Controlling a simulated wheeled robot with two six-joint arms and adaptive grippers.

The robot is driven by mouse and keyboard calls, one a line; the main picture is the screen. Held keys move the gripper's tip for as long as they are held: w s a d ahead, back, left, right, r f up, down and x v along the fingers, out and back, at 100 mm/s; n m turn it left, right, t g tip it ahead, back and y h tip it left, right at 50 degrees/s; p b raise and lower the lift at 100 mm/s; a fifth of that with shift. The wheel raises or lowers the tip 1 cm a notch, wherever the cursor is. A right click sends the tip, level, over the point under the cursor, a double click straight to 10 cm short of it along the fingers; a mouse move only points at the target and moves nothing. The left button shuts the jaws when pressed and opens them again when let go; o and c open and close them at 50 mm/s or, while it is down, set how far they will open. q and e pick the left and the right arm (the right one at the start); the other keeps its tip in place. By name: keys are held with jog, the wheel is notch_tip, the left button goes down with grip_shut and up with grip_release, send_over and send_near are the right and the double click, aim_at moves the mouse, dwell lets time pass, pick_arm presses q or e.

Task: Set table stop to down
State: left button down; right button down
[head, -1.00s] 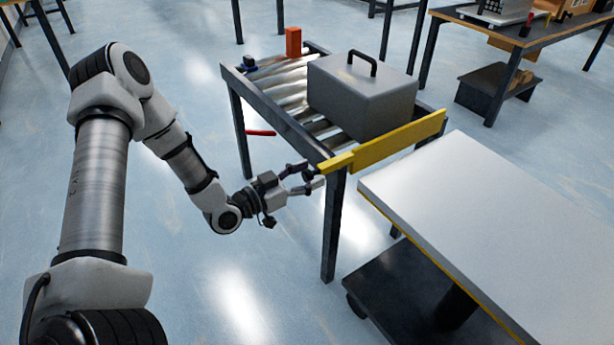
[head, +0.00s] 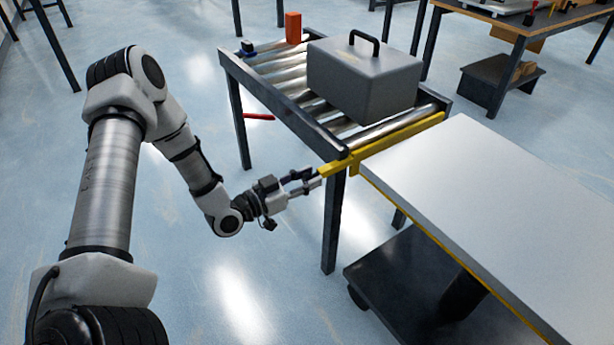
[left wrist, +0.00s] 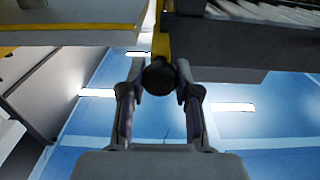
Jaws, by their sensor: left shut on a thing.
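The table stop is a yellow bar (head: 398,136) across the near end of the roller table (head: 290,128). It lies low, about level with the rollers and close to the edge of the white-topped cart. Its short yellow handle (head: 335,168) sticks out to the left past the table corner. My left gripper (head: 314,179) is shut on the end of this handle. In the left wrist view a round dark knob (left wrist: 158,76) sits between the fingers, with the yellow bar (left wrist: 161,42) behind it. My right gripper is not in view.
A grey case (head: 365,78) with a black handle stands on the rollers behind the stop. An orange block (head: 293,27) is at the far end. The white-topped cart (head: 490,195) stands close to the near end. The floor left of the table is clear.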

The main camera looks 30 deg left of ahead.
pick_arm(q)
jog(key=c, duration=0.8)
grip_release()
jog(key=shift+r, duration=0.1)
jog(key=v, duration=0.6)
jog(key=shift+a, duration=0.15)
jog(key=shift+s+a, duration=0.15)
jog(key=shift+s, duration=0.5)
